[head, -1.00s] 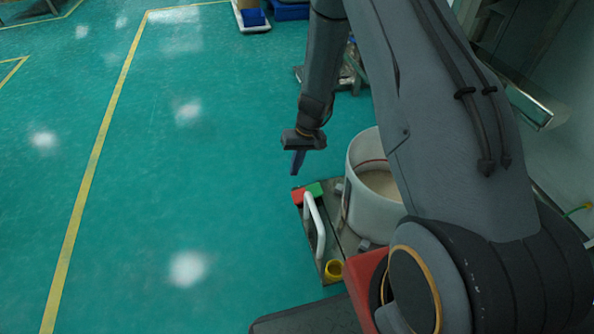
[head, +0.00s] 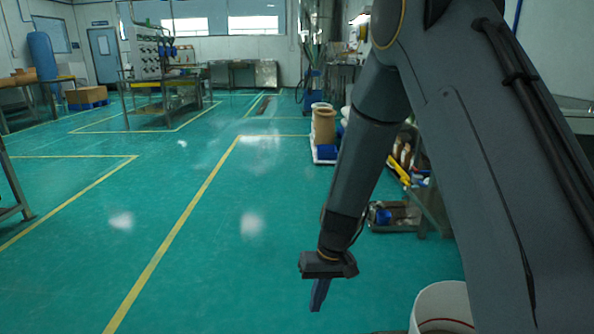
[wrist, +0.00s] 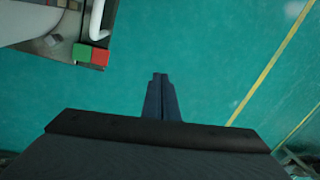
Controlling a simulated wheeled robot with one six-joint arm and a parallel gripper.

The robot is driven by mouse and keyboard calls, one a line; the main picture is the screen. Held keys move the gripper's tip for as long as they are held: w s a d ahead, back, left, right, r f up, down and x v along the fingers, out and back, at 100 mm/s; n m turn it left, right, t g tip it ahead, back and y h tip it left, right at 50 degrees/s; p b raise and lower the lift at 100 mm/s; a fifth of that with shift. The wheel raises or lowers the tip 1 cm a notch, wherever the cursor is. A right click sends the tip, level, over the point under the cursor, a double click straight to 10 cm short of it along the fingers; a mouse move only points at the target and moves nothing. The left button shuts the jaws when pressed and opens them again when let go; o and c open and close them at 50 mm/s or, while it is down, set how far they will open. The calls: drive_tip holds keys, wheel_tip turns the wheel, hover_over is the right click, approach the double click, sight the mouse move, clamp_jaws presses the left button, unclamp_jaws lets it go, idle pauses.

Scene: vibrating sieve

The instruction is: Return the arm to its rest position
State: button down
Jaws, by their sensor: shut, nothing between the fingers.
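My gripper (head: 319,294) hangs below my arm in the head view, pointing down above the green floor. In the wrist view its two dark blue fingers (wrist: 160,78) lie together with nothing between them. The vibrating sieve's white drum (head: 441,308) shows only in part at the bottom right of the head view. In the wrist view, the sieve's base (wrist: 35,40) is at the top left, with a green block (wrist: 82,53), a red block (wrist: 99,57) and a white handle (wrist: 97,20). My gripper is apart from all of these.
Open green floor with yellow lines (head: 185,215) lies to the left. A steel workstation (head: 150,80) stands far left.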

drive_tip(key=s+a+r+n+h, duration=0.1)
drive_tip(key=s+a+r+n, duration=0.15)
drive_tip(key=s+r, duration=0.75)
drive_tip(key=s+a+r+n+h, duration=0.1)
drive_tip(key=s+a+r+n, duration=0.15)
drive_tip(key=s+r, duration=0.75)
drive_tip(key=s+d+r+m+p, duration=0.2)
drive_tip(key=d+r+m+p, duration=0.1)
drive_tip(key=d+r+p, duration=0.6)
drive_tip(key=s+d+r+m+p, duration=0.2)
drive_tip(key=d+r+m+p, duration=0.2)
drive_tip(key=d+r+p, duration=0.6)
wheel_tip(320, 180, up, 3)
drive_tip(key=p, duration=0.8)
drive_tip(key=shift+s+p, duration=0.3)
